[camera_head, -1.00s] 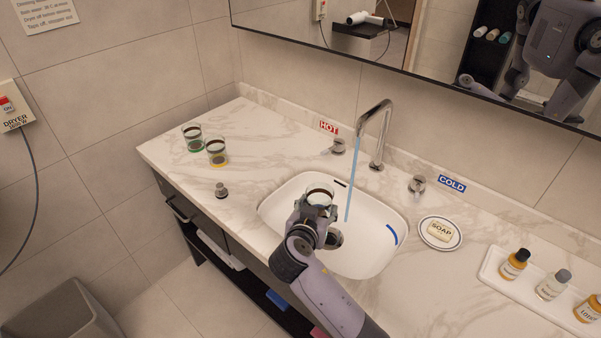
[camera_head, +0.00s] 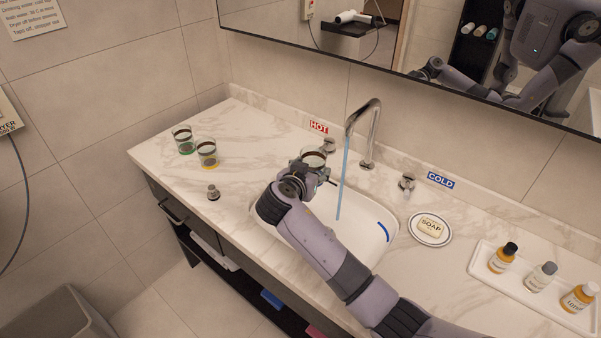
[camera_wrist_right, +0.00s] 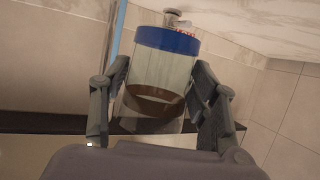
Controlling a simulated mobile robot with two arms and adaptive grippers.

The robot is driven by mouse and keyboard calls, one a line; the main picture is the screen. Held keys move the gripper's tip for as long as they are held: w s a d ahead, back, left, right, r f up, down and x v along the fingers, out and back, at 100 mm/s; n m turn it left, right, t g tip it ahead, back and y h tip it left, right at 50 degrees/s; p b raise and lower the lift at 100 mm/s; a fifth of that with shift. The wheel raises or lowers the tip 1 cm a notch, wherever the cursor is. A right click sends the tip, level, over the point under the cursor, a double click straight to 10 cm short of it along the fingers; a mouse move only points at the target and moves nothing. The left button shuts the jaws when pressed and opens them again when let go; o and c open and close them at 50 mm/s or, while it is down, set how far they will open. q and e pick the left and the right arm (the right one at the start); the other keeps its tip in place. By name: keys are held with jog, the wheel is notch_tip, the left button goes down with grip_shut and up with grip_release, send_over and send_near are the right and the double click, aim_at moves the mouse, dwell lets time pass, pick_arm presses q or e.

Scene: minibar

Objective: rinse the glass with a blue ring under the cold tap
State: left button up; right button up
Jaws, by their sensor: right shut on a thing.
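My right gripper (camera_head: 309,172) is shut on the glass with a blue ring (camera_head: 313,160) and holds it above the back left of the basin. In the right wrist view the blue ring (camera_wrist_right: 167,40) circles one end of the clear glass, and a brown band shows inside or around it. Blue water (camera_head: 342,180) runs from the spout (camera_head: 364,112) into the white basin (camera_head: 372,250), just right of the glass. The cold tap handle (camera_head: 407,184) stands right of the spout beside the COLD label (camera_head: 440,180). The hot tap handle (camera_head: 328,147) is behind the glass. My left gripper is out of view.
Glasses with a green ring (camera_head: 184,139) and a yellow ring (camera_head: 207,153) stand on the left counter near a small metal knob (camera_head: 213,192). A soap dish (camera_head: 448,236) and a bottle tray (camera_head: 485,262) are at right. A mirror hangs above.

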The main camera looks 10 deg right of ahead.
jog(key=w+d+f+b, duration=0.1)
jog(key=w+d, duration=0.3)
jog(key=d, duration=0.6)
jog(key=shift+d+f+b, duration=0.2)
jog(key=shift+f+b, duration=0.1)
jog(key=shift+b, duration=0.3)
dwell(1.8)
jog(key=s+a, duration=0.1)
jog(key=a, duration=0.2)
jog(key=s+a, duration=0.1)
jog(key=a, duration=0.2)
jog(key=s+a, duration=0.1)
jog(key=a, duration=0.2)
jog(key=shift+s+a+b, duration=0.25)
jog(key=shift+s+b, duration=0.05)
jog(key=shift+b, duration=0.05)
jog(key=shift+s+a+r+p, duration=0.1)
jog(key=shift+a+r+p, duration=0.2)
jog(key=shift+a+r, duration=0.15)
jog(key=s+a+r+p, duration=0.2)
jog(key=a+r, duration=0.2)
jog(key=shift+a, duration=0.35)
jog(key=shift+d+r, duration=0.1)
